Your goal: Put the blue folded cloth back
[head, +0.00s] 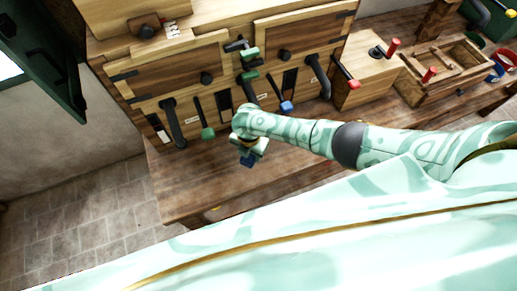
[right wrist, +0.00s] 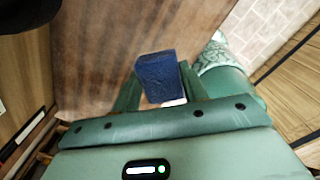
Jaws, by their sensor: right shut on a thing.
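The blue folded cloth (right wrist: 157,75) is a small dark blue block between the two green fingers of my right gripper (right wrist: 160,92) in the right wrist view. The gripper is shut on it. In the head view my right gripper (head: 249,149) hangs over the front part of the wooden bench, with the blue cloth (head: 247,160) showing just below it. I cannot tell how high above the bench top the cloth is. My left gripper is not in view.
The wooden bench (head: 185,190) has bare room at its front left. Behind it stands a wooden cabinet (head: 180,75) with several dark handles and levers, some with green, blue or red ends. A wooden tray (head: 447,100) with red-handled items lies at the right.

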